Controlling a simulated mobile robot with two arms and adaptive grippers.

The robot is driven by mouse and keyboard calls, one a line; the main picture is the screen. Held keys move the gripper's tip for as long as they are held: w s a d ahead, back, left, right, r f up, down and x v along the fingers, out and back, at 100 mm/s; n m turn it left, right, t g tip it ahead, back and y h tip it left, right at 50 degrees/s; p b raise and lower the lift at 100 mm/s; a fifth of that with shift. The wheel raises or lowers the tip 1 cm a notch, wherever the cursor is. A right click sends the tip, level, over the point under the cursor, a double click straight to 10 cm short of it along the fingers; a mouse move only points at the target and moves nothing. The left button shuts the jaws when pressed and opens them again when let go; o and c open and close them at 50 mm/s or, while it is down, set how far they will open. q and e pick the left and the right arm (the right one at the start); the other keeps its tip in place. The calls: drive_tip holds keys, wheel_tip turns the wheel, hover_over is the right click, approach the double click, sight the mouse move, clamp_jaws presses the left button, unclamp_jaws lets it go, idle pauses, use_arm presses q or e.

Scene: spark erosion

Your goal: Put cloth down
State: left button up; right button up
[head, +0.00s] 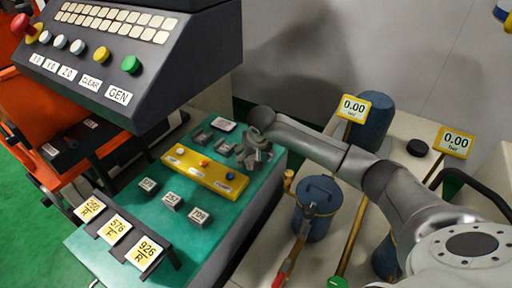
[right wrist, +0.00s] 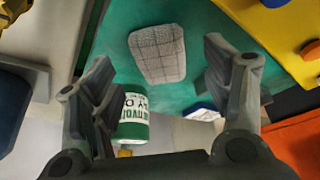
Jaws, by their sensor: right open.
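The cloth (right wrist: 158,53) is a small grey checked pad with rounded corners in the right wrist view. It appears to lie flat on the green bench top (right wrist: 195,22). My right gripper (right wrist: 160,78) is open, with its fingers spread to either side of the cloth in the picture and not visibly touching it. In the head view my right gripper (head: 255,158) is over the back right part of the green bench top (head: 135,192). I cannot make out the cloth there; the gripper may hide it. My left gripper is not in view.
A yellow strip (head: 205,170) with coloured knobs lies beside my gripper. Several small grey numbered blocks (head: 172,201) stand in front of it. A dark control panel (head: 110,50) overhangs the left. A blue canister (head: 318,205) stands right. A green-and-white bottle (right wrist: 132,118) shows near the fingers.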

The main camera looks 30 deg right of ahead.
drive_tip(key=d+b+v, duration=0.1)
drive_tip(key=v, duration=0.8)
drive_tip(key=shift+a+r, duration=0.15)
drive_tip(key=shift+a, duration=0.35)
